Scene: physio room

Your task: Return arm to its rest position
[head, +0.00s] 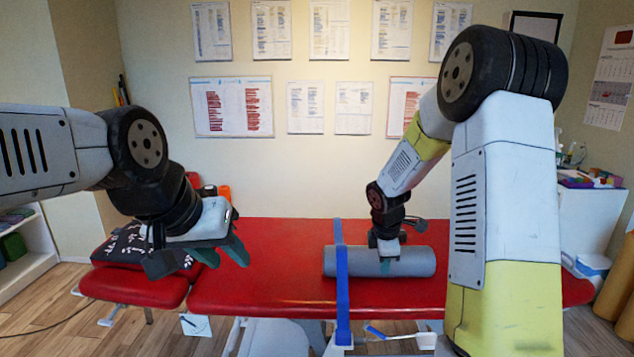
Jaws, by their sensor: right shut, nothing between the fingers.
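My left gripper (212,262) hangs in the air at the left, in front of the red treatment table (270,285). Its teal-tipped fingers look spread apart, with nothing visible between them. My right arm reaches in from the right over the table. My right gripper (385,267) points down at the grey foam roller (415,262) lying across the table. Its fingers are shut and empty, overlapping the roller in the view. I cannot tell whether they touch it.
A patterned dark cushion (122,246) lies on the table's left section. A white cabinet (590,218) is at the right, shelves (30,262) at the left. The air above the table's middle is free.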

